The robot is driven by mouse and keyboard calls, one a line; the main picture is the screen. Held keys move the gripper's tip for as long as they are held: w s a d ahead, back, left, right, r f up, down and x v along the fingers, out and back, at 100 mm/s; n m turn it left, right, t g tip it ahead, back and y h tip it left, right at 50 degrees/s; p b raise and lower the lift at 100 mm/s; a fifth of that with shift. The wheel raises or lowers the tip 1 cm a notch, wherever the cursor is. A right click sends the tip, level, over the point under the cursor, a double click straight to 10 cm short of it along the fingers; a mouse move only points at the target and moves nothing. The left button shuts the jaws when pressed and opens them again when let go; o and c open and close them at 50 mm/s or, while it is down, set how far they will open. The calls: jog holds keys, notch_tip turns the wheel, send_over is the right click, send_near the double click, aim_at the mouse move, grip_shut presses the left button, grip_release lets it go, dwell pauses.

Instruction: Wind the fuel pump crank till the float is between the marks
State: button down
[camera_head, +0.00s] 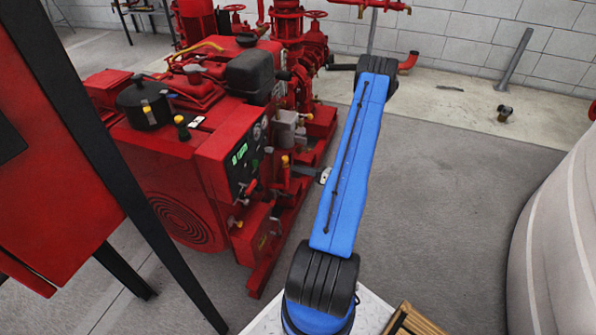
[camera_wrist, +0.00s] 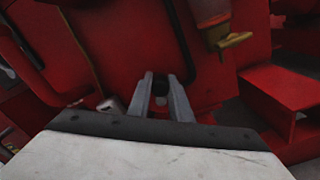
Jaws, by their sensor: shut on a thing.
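In the wrist view my gripper (camera_wrist: 161,92) has its two grey fingers closed around a small dark knob (camera_wrist: 160,87) in front of a red panel. The knob looks like the grip of the fuel pump crank; the rest of the crank is hidden. A pale, reddish see-through cylinder (camera_wrist: 209,10) with a brass valve (camera_wrist: 232,40) below it is at the top; it may be the float glass, but I cannot make out a float or marks.
The red pump engine (camera_head: 165,165) with its control panel (camera_head: 243,155) stands left of my arm. A red cabinet (camera_head: 50,170) on black legs is at the near left. A large pale tank (camera_head: 560,220) is at the right. The grey floor between is clear.

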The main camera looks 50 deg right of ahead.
jog(key=m, duration=0.1)
jog(key=d+m, duration=0.1)
jog(key=shift+w+f+m, duration=0.15)
jog(key=shift+f+m, duration=0.15)
jog(key=shift+m, duration=0.1)
jog(key=shift+w+d+f+m, duration=0.1)
jog(key=shift+d+f+m, duration=0.35)
jog(key=shift+m, duration=1.2)
jog(key=shift+w+d+f+m, duration=0.15)
jog(key=shift+f+m, duration=0.45)
jog(key=shift+m, duration=1)
jog(key=shift+w+d+f+m, duration=0.1)
jog(key=shift+d+f+m, duration=0.35)
jog(key=shift+m, duration=1.2)
jog(key=shift+a+f, duration=0.15)
jog(key=c, duration=1.6)
grip_release()
jog(key=shift+s, duration=0.1)
jog(key=v, duration=1.7)
jog(key=shift+s, duration=0.1)
